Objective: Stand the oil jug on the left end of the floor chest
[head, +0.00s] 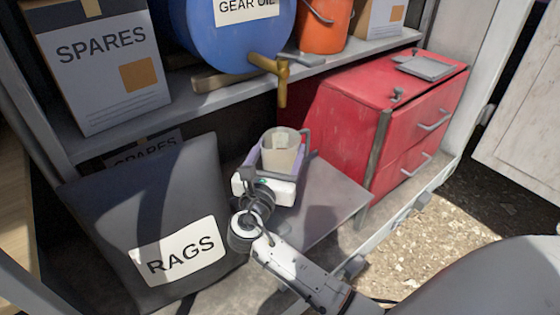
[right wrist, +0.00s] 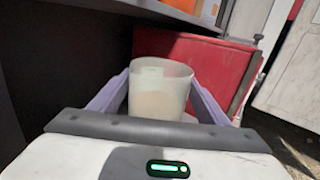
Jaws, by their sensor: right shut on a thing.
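The oil jug (head: 284,155) is a pale, open-topped vessel with a dark handle on its right side in the head view. My right gripper (head: 272,164) is shut on it, its lavender fingers at either side. In the right wrist view the jug (right wrist: 161,88) looks upright between the fingers. The red floor chest (head: 340,120) has two drawers and stands to the jug's right. The jug is in front of the chest's left end, over a grey flat panel; whether they touch is unclear. My left gripper is not in view.
A blue gear-oil drum (head: 235,45) with a brass tap (head: 275,75) sits on the shelf above the jug. A dark RAGS bag (head: 150,200) leans at left. The grey panel (head: 325,195) is bare at right. A small grey tray (head: 425,68) lies on the chest.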

